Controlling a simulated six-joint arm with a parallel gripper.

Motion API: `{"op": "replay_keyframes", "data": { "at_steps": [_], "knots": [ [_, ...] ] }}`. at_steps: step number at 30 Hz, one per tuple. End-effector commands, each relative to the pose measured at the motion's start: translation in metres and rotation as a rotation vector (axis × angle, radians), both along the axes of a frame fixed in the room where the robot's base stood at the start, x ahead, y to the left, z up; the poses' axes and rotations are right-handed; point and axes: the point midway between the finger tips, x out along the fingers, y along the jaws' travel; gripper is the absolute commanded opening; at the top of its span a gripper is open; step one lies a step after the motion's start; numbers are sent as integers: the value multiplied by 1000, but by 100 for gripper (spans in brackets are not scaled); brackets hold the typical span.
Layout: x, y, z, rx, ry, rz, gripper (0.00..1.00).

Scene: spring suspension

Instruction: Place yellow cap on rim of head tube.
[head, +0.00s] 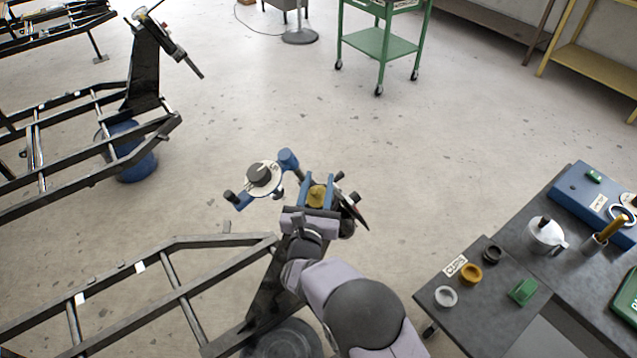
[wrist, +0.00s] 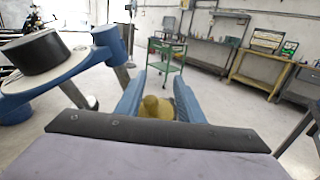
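The yellow cap (head: 317,195) sits between the two blue fingers of my gripper (head: 316,188). In the wrist view the yellow cap (wrist: 155,108) fills the gap between the fingers of my gripper (wrist: 158,98), which look shut on it. My gripper is above the top end of the near dark frame. The head tube and its rim cannot be made out clearly; my gripper and wrist cover most of that end. A dark part (head: 356,208) shows just right of the gripper.
A white disc with a black knob (head: 260,175) on blue arms stands close left of my gripper. A grey side table (head: 495,317) at right holds an orange ring (head: 470,273), a dark ring (head: 492,253), a grey ring (head: 446,296) and a green block (head: 523,291).

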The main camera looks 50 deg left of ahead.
Motion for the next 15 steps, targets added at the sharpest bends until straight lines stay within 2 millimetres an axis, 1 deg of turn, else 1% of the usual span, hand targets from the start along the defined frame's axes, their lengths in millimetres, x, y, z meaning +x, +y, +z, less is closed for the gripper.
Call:
{"op": "replay_keyframes", "data": {
  "at_steps": [5, 10, 11, 15],
  "knots": [
    [0, 0, 1, 0, 0, 0, 35],
    [0, 0, 8, 0, 0, 0, 35],
    [-3, -2, 4, -1, 0, 1, 35],
    [-14, -12, 3, -1, 1, 2, 35]
  ]
}}
